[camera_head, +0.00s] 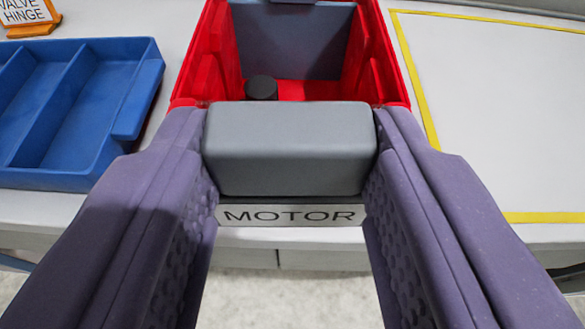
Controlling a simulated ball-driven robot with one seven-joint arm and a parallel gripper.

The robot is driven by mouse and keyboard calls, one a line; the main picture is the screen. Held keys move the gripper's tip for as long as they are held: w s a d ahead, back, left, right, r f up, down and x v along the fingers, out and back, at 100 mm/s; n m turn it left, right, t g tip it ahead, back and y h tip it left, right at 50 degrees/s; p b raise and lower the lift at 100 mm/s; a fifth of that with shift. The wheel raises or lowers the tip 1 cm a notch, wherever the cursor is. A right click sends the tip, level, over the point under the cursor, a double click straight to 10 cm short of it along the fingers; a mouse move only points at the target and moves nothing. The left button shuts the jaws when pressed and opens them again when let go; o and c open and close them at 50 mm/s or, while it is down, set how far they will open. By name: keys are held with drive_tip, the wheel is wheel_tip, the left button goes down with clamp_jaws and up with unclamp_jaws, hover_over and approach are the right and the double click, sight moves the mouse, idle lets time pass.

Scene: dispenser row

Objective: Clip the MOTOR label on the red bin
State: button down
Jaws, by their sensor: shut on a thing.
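The MOTOR label (290,215) is a pale plate with dark letters, below a grey block that seems to be its clip body (290,148). My gripper (292,130) is shut on this grey block, with one purple finger against each side. The label faces me and looks level. The red bin (375,60) stands just beyond, open at the top, with grey inside its far end and a dark round knob-like thing (261,88) within. The grey block hides the bin's near wall, so I cannot tell whether the label touches it.
A blue divided tray (135,100) lies left of the bin. An orange stand with a VALVE HINGE label (30,18) is at the far left. A yellow outline (410,70) marks clear tabletop at the right. The table's front edge runs below the label.

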drive_tip(key=shift+s+f+b+x, duration=0.1)
drive_tip(key=shift+f+b+x, duration=0.15)
drive_tip(key=shift+x, duration=1.15)
drive_tip(key=shift+s+f+b+x, duration=0.1)
drive_tip(key=shift+f+b+x, duration=0.15)
drive_tip(key=shift+x, duration=1.2)
drive_tip(key=shift+s+f+b+x, duration=0.15)
drive_tip(key=shift+b+x, duration=0.1)
drive_tip(key=shift+x, duration=1.15)
drive_tip(key=shift+w, duration=0.1)
drive_tip(key=shift+c, duration=2.4)
unclamp_jaws()
